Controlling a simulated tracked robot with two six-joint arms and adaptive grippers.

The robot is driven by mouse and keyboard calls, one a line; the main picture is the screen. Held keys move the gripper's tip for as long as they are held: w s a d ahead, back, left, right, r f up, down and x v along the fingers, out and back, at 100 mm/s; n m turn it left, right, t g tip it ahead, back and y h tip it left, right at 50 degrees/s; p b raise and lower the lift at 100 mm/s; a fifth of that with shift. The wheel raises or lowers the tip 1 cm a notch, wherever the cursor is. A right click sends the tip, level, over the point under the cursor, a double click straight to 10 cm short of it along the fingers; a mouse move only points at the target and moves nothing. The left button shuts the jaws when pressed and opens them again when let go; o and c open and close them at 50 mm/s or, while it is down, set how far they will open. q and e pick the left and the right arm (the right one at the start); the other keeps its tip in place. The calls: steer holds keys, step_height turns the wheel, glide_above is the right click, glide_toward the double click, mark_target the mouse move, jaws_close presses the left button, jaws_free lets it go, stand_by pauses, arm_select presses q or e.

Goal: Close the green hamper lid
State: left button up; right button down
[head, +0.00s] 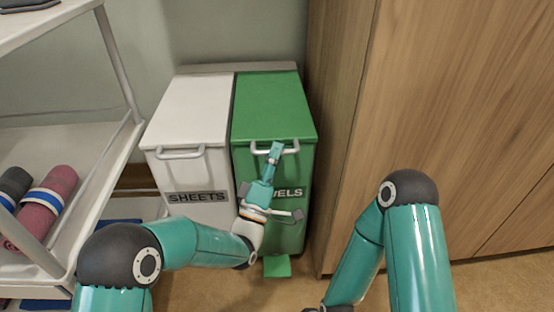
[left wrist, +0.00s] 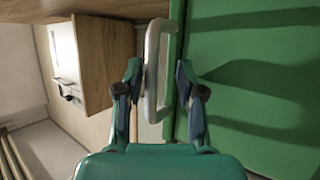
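The green hamper (head: 291,222) stands on the floor right of the white one, its front label partly hidden by my left gripper. Its green lid (head: 272,105) looks flat on top, level with the white lid. A pale bar handle (head: 290,150) is on the lid's front edge. My left gripper (head: 276,149) is at this handle. In the left wrist view, the handle (left wrist: 153,65) runs between the two fingers of the left gripper (left wrist: 158,68), which are apart, with gaps showing. My right gripper is out of view; only its arm shows.
The white hamper (head: 190,115) marked SHEETS adjoins on the left. A shelf rack (head: 75,140) with rolled towels (head: 45,207) stands at left. A wooden cabinet (head: 450,110) closes off the right side. A green pedal (head: 276,266) sticks out at the hamper's foot.

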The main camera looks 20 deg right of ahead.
arm_select(q)
steer(key=v, duration=1.2)
steer(key=shift+f, duration=0.1)
